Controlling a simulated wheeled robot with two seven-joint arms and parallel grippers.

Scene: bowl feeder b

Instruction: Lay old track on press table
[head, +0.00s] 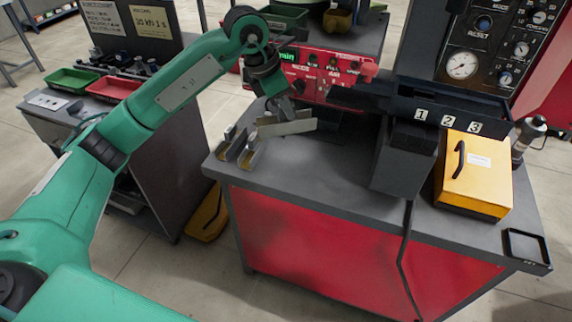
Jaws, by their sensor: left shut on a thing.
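The old track (290,127) looks like a short, pale metal bar. My left gripper (279,110) is shut on it and holds it roughly level over the left back part of the press table (310,178). The press table has a dark grey top and a red front. I cannot tell whether the bar touches the tabletop or hangs just above it. The gripper's fingers are small and partly hidden by the wrist. My right gripper is not in view.
Metal brackets (240,148) stand at the table's left edge, close to the bar. A red control box (320,78) is behind. A dark bin numbered 1 2 3 (448,104), a yellow box (474,178) and a small black tray (526,247) are on the right. The tabletop's front middle is clear.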

